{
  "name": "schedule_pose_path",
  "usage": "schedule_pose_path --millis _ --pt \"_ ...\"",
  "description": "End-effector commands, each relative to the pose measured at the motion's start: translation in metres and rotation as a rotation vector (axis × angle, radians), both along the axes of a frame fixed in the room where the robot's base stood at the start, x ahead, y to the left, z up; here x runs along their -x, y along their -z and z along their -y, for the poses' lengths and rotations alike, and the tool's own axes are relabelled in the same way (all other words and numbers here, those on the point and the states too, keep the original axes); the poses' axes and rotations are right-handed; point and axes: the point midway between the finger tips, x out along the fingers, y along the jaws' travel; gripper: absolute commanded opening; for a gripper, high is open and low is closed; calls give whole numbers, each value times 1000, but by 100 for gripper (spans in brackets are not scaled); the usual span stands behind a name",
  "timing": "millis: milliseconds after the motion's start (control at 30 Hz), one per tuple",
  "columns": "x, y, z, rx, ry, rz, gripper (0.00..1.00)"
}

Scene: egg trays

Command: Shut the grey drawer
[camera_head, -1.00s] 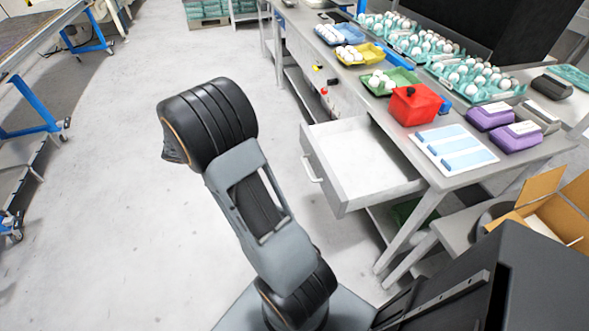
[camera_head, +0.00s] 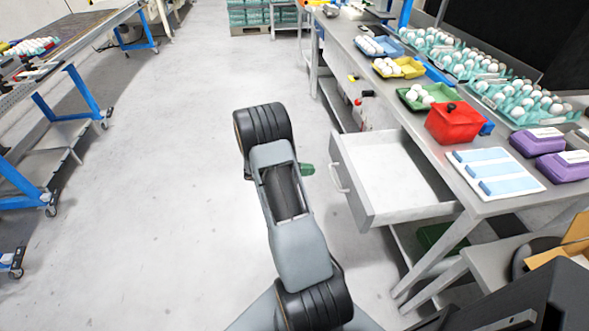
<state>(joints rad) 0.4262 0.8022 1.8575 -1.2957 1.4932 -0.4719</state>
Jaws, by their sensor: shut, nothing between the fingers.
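The grey drawer (camera_head: 402,213) is pulled out from the workbench on the right. It is open and its inside looks empty. Its handle (camera_head: 338,177) is on the left-facing front panel. My arm stands in the middle of the view, to the left of the drawer. Most of my gripper is hidden behind the arm; only a small green tip (camera_head: 307,169) shows at its right side. The tip looks shut and empty. In the picture it is a little left of the handle, with bare floor between them, apart from the drawer.
The workbench top holds a red box (camera_head: 453,122), a white board with blue strips (camera_head: 495,172), purple cartons (camera_head: 537,141) and egg trays (camera_head: 520,100). A blue-legged table (camera_head: 88,92) stands at the left. The floor between is clear.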

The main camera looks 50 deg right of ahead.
Motion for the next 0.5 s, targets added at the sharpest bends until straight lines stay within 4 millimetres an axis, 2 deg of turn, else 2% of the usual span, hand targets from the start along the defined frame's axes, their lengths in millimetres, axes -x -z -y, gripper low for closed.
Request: schedule_pose_path --millis 200,500 --pt "19 6 25 -2 3 -2 0" --pt "30 10 40 -1 1 0 0"
